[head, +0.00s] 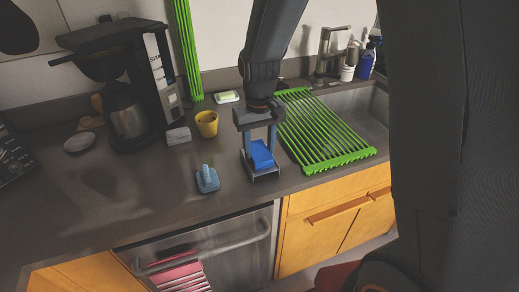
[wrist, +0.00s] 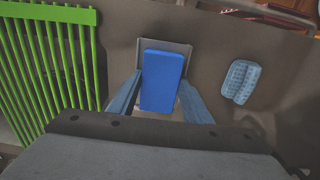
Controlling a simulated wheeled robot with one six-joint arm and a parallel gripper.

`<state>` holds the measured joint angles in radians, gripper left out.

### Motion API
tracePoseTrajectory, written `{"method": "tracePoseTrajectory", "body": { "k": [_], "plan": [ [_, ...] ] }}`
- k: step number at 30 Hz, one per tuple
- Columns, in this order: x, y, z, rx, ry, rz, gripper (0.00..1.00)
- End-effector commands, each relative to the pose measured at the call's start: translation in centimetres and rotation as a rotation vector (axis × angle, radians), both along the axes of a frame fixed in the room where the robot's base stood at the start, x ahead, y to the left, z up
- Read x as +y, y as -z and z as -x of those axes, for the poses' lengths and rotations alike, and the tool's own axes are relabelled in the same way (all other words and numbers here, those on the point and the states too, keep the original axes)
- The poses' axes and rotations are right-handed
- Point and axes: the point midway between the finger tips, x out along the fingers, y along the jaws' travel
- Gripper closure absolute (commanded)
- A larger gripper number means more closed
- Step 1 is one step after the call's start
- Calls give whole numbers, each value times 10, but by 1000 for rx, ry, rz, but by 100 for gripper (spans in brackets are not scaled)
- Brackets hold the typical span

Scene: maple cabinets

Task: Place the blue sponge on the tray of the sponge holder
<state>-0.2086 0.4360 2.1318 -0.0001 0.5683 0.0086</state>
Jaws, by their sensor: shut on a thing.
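The blue sponge (head: 261,154) is between the two fingers of my gripper (head: 260,150), which is shut on it. In the wrist view the sponge (wrist: 163,78) lies lengthwise between the fingertips (wrist: 161,80). The grey sponge holder (head: 265,174) is directly below and around the sponge on the counter. Its back edge (wrist: 166,43) shows past the sponge's far end in the wrist view. The sponge hides most of the holder's tray, and I cannot tell whether the two touch.
A green drying rack (head: 320,132) lies close on the right, partly over the sink (head: 365,112). A coffee maker (head: 125,85) stands at the back left. The counter's front edge is near.

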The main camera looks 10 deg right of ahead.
Motion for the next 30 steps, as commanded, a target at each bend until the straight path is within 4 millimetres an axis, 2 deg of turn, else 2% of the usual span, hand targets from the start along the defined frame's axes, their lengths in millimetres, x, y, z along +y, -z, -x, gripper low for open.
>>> {"method": "tracePoseTrajectory", "body": {
  "k": [1,14,15,18,23,28,30],
  "plan": [
    [-1,6,2,7,0,1,76],
    [-1,20,3,15,0,3,76],
    [-1,21,2,16,0,2,52],
    [-1,22,0,17,0,2,37],
    [-1,20,-2,19,0,2,37],
    [-1,1,-2,15,0,2,37],
    [-1,-12,0,10,0,1,37]
  ]
}}
